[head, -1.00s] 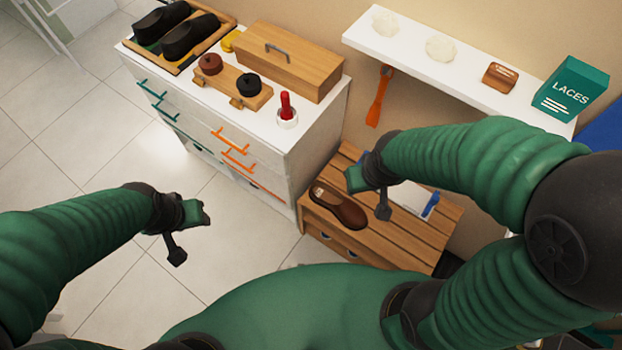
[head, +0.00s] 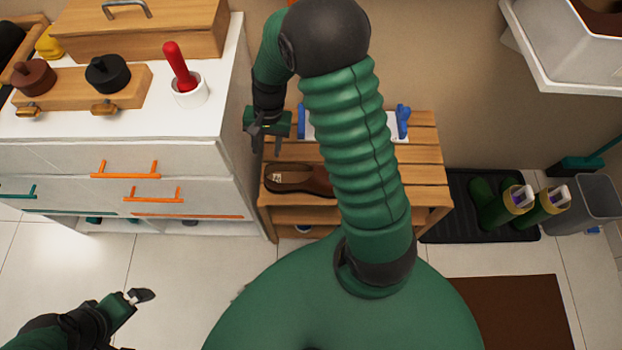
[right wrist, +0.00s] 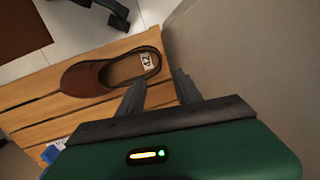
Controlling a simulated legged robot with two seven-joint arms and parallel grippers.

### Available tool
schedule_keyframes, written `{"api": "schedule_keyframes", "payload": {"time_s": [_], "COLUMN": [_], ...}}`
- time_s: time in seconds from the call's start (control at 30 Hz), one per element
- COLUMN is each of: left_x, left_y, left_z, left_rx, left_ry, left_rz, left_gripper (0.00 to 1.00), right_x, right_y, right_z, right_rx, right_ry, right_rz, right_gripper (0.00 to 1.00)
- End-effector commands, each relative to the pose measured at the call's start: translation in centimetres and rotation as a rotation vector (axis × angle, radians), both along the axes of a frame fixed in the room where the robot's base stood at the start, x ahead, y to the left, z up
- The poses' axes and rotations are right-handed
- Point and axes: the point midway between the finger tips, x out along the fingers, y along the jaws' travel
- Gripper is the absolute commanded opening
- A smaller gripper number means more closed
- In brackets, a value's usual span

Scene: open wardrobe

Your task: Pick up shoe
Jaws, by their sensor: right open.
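A brown slip-on shoe (head: 298,180) lies on the slatted wooden bench (head: 425,172). Its right part is hidden behind my right arm in the head view. In the right wrist view the shoe (right wrist: 90,75) shows whole, with a size label inside its heel end. My right gripper (head: 258,132) is open and empty, by the bench's left end, near the drawer unit's side. In the right wrist view its fingers (right wrist: 157,90) point toward the heel end, with no clear contact. My left gripper (head: 138,298) is low at the left, far from the shoe; its jaw state is unclear.
A white drawer unit (head: 225,120) stands close left of the bench. A blue-and-white item (head: 402,122) lies at the bench's back. Green boots (head: 490,205) on a black tray and a grey bin (head: 583,203) stand at the right. A white shelf (head: 545,75) hangs above.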

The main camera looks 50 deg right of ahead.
Motion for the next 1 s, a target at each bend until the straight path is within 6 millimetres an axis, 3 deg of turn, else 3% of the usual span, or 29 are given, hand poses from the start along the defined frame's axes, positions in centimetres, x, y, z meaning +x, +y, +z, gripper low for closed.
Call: {"api": "schedule_keyframes", "payload": {"time_s": [0.03,0.2,0.47,0.67,0.9,1.0], "left_x": [0.0,0.0,0.0,0.0,0.0,0.0], "left_y": [0.0,0.0,0.0,0.0,0.0,0.0], "left_z": [-1.0,-2.4,-3.3,-4.9,-4.8,-4.8], "left_rx": [0.000,0.000,0.000,0.000,0.000,0.000], "left_ry": [0.000,0.001,0.001,0.001,0.001,0.001], "left_rz": [0.000,0.000,-0.001,0.000,0.000,0.000], "left_gripper": [1.00,1.00,1.00,1.00,1.00,1.00], "right_x": [0.0,0.2,0.4,0.5,0.6,0.6], "right_y": [0.2,0.8,1.3,1.9,1.9,1.9], "right_z": [-2.1,-5.9,-8.4,-12.3,-12.6,-12.6], "right_rx": [0.001,0.002,-0.002,0.000,-0.002,-0.002], "right_ry": [0.004,0.002,0.000,0.002,-0.002,-0.001], "right_rz": [0.000,0.001,0.002,0.001,0.001,0.001], "right_gripper": [0.41,0.41,0.41,0.41,0.41,0.31]}}
